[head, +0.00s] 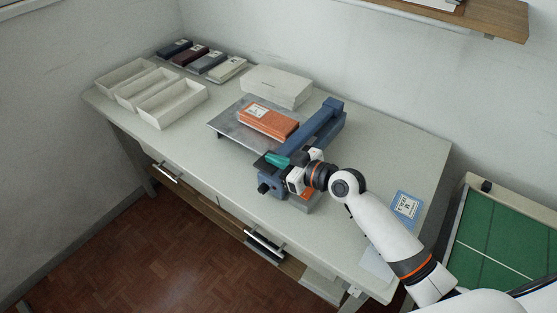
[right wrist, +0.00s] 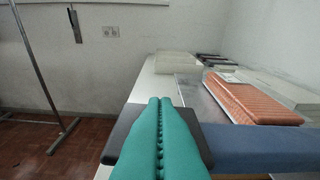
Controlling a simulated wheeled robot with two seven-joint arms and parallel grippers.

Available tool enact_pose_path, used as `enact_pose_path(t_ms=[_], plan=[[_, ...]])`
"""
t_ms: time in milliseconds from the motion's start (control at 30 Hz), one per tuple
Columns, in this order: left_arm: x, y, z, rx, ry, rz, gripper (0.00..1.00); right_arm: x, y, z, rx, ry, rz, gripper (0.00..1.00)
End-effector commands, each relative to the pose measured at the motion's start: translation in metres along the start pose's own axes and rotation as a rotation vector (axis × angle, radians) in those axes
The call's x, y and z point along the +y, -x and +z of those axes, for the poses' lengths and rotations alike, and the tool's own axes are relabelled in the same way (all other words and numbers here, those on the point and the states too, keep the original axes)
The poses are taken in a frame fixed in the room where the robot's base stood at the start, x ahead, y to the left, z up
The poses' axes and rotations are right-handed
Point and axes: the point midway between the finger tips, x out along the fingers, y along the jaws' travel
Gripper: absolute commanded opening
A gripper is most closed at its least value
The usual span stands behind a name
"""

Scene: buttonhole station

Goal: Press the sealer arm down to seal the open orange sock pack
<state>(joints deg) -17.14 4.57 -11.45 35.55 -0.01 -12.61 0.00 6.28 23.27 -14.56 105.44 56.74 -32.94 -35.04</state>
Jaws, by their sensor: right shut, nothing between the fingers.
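The orange sock pack (head: 268,122) lies on a grey metal plate (head: 228,124) on the table, beside the blue sealer. It also shows in the right wrist view (right wrist: 248,100). The blue sealer arm (head: 320,121) runs from the back of the sealer toward the front, where its dark end pad (right wrist: 122,132) shows in the right wrist view. My right gripper (head: 277,159), with green fingers, is shut and empty at the front end of the sealer arm. In the right wrist view its fingers overlap the pad; I cannot tell whether they touch it. My left gripper is not in view.
Three open cream trays (head: 172,104) stand at the left of the table, with several dark and light packs (head: 188,54) behind them. A white box (head: 276,87) stands behind the plate. A blue-edged card (head: 407,206) lies at the right. The table front left is clear.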

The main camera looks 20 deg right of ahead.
Motion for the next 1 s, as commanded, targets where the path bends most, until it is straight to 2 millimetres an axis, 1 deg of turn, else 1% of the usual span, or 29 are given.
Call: enact_pose_path(t_ms=[33, 67, 100, 300, 400, 500, 700, 1000], plan=[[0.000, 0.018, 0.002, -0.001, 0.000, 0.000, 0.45, -0.003, 0.002, 0.024, -0.009, 0.006, -0.004, 0.00], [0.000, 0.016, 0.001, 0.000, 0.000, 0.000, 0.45, -0.003, 0.005, 0.024, -0.010, 0.007, -0.006, 0.00], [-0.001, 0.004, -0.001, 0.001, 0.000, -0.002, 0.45, -0.003, 0.016, 0.013, -0.007, 0.009, -0.006, 0.00], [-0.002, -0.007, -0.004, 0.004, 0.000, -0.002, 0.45, -0.004, 0.063, 0.015, -0.012, 0.009, -0.008, 0.00], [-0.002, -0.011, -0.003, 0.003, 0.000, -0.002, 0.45, -0.004, 0.080, 0.017, -0.014, 0.007, -0.007, 0.00], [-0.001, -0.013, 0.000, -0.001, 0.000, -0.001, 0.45, -0.005, 0.092, 0.018, -0.016, 0.006, -0.008, 0.00], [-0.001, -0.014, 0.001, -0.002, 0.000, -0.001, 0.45, -0.005, 0.101, 0.021, -0.020, 0.005, -0.008, 0.00], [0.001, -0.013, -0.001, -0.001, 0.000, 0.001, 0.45, -0.005, 0.101, 0.022, -0.021, 0.005, -0.009, 0.00]])
